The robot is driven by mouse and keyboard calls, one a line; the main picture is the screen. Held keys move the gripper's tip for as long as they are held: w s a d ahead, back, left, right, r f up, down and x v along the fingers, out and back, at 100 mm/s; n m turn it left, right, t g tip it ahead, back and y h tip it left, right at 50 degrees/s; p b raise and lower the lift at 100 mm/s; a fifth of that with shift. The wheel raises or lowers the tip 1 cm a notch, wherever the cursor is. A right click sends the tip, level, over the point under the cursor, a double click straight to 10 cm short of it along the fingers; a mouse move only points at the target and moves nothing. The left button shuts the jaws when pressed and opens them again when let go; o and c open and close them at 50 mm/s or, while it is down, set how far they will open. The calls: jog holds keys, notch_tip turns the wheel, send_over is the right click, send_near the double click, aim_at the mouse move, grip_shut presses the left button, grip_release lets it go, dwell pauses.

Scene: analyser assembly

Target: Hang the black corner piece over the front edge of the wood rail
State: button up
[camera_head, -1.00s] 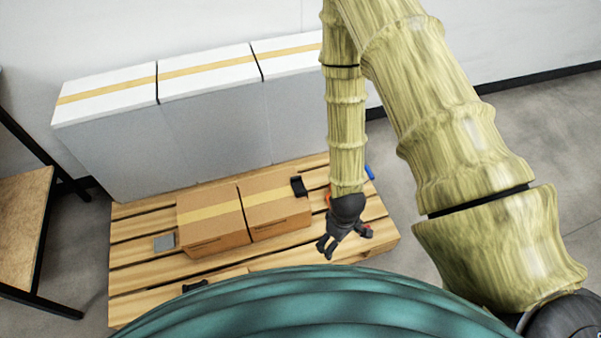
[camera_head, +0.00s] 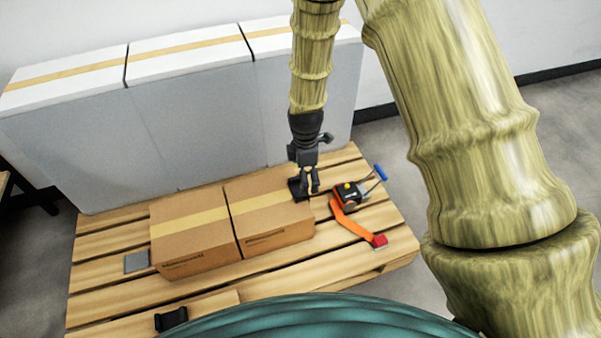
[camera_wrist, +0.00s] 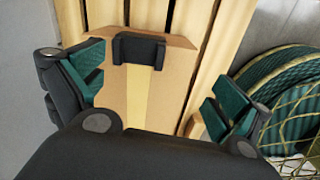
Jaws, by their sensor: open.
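A black corner piece (camera_head: 296,190) sits at the right end of the right-hand carton, partly hidden by my gripper in the head view. In the wrist view the black corner piece (camera_wrist: 138,50) straddles the tape at the carton's far edge. My gripper (camera_head: 309,181) is over or beside this piece. In the wrist view my gripper (camera_wrist: 158,95) has its fingers spread wide with nothing between them, and the piece lies beyond them. The wood pallet (camera_head: 105,268) has several pale boards; which one is the rail I cannot tell.
Two brown cartons (camera_head: 192,232) stand on the pallet, in front of tall white boxes (camera_head: 205,135). An orange strap with a ratchet (camera_head: 352,212) and a blue-handled tool (camera_head: 380,172) lie on the right. A grey plate (camera_head: 136,262) lies left. The front right boards are clear.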

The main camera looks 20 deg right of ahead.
jog(key=shift+n, duration=0.9)
jog(key=w+f+b, duration=0.1)
jog(key=f+b, duration=0.1)
jog(key=f, duration=0.1)
jog(key=w+f+b, duration=0.1)
jog(key=f+b, duration=0.1)
jog(key=f, duration=0.2)
jog(key=w+f+b, duration=0.1)
jog(key=f+b, duration=0.1)
jog(key=f, duration=0.1)
jog(key=shift+w+a+f, duration=0.15)
jog(key=shift+w+a, duration=0.1)
jog(key=shift+a, duration=0.05)
jog(key=c, duration=1)
jog(key=shift+r+p, duration=2.7)
jog(key=shift+r, duration=0.35)
